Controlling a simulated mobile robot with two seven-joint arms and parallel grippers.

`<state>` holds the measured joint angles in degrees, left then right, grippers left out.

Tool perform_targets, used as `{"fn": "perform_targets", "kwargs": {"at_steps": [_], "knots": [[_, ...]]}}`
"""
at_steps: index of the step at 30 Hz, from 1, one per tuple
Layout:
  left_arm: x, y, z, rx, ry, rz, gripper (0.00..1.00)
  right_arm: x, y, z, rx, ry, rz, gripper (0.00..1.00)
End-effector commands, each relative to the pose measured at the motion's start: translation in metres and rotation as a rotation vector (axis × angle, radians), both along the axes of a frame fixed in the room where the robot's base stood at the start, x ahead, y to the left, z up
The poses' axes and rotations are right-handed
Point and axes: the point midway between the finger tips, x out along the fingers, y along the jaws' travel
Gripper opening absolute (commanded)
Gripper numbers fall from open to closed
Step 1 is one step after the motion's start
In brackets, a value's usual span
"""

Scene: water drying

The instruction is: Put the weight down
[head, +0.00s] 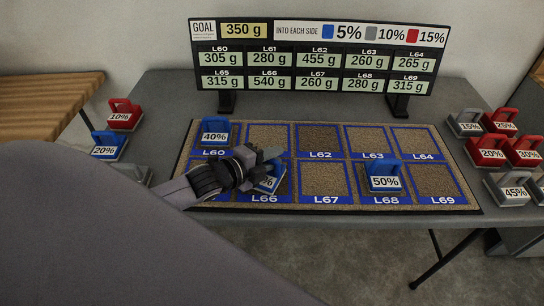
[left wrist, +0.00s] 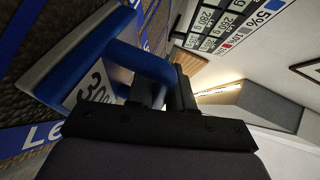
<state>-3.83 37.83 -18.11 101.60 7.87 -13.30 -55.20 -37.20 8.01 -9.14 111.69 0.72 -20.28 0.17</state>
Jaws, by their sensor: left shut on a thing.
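My left gripper (head: 262,160) is shut on the handle of a blue weight (head: 270,180), over the L66 square of the brown mat (head: 325,180). The gripper hides part of the weight and its label. In the left wrist view the blue weight (left wrist: 88,75) has its handle between the dark fingers (left wrist: 172,92), and its label seems to read 30%. The weight looks tilted in the head view; I cannot tell whether it touches the mat. A blue 40% weight (head: 215,137) stands on L60, and a blue 50% weight (head: 384,182) on L68. My right gripper is not in view.
A goal board (head: 320,60) stands behind the mat, showing 350 g and readings for each square. Several red, grey and blue weights stand on the table's right side (head: 490,152) and left side (head: 108,144). Squares L61, L62, L63, L64, L67 and L69 look empty.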

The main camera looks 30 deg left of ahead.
Motion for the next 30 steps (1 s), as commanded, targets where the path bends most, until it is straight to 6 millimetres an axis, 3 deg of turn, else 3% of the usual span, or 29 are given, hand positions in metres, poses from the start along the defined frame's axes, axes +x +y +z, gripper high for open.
{"fn": "perform_targets", "kwargs": {"at_steps": [1,2,3,4,17,30], "knots": [[0.0,0.0,-0.002,0.0,-0.002,0.0,0.0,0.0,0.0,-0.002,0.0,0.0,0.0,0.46],[0.0,0.0,-0.002,0.001,0.0,0.0,0.31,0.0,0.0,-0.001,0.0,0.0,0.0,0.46],[0.0,0.0,-0.001,0.0,0.0,0.0,0.44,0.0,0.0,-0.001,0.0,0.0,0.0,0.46],[0.0,0.0,-0.001,0.0,0.001,0.0,0.47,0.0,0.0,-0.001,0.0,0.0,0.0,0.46],[-0.004,0.0,0.0,0.0,0.006,0.0,0.47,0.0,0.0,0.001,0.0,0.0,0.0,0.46],[-0.054,0.015,0.017,0.0,0.005,0.0,0.47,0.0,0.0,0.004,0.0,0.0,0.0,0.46]]}}
